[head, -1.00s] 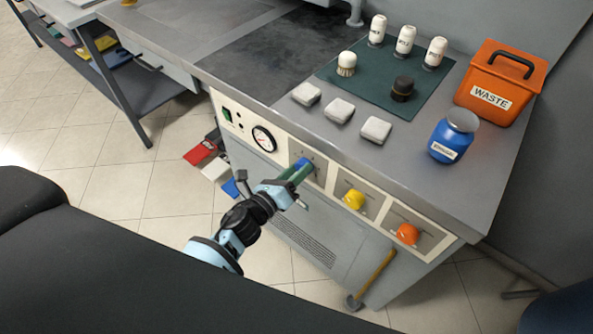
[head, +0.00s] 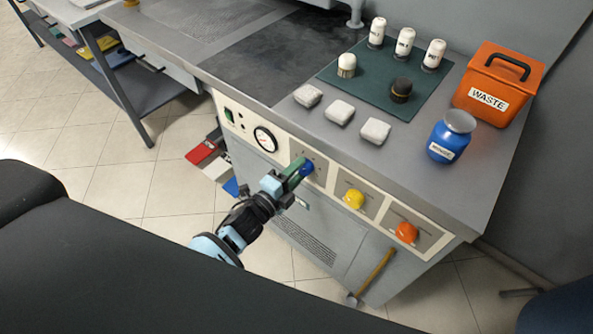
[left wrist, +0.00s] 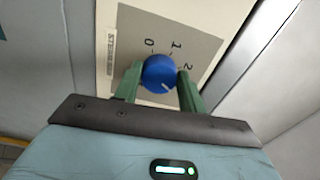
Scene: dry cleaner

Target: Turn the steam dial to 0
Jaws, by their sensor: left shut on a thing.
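The blue steam dial (head: 307,169) is on the machine's front panel, right of the round gauge. It also shows in the left wrist view (left wrist: 157,72), on a grey plate (left wrist: 196,38) marked STEAM with the figures 0, 1 and 2. Its white pointer line faces the lower right in that view, away from the 0; any figure there is hidden by a finger. My left gripper (head: 297,172) is shut on the dial, and its green fingers (left wrist: 158,85) are on both sides of it. My right gripper is in neither view.
A yellow knob (head: 353,198) and an orange knob (head: 406,232) sit right of the dial. A pressure gauge (head: 265,139) is to its left. A hammer-like tool (head: 372,277) leans below. The counter holds white blocks, brushes, a blue jar (head: 452,137) and an orange waste bin (head: 500,84).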

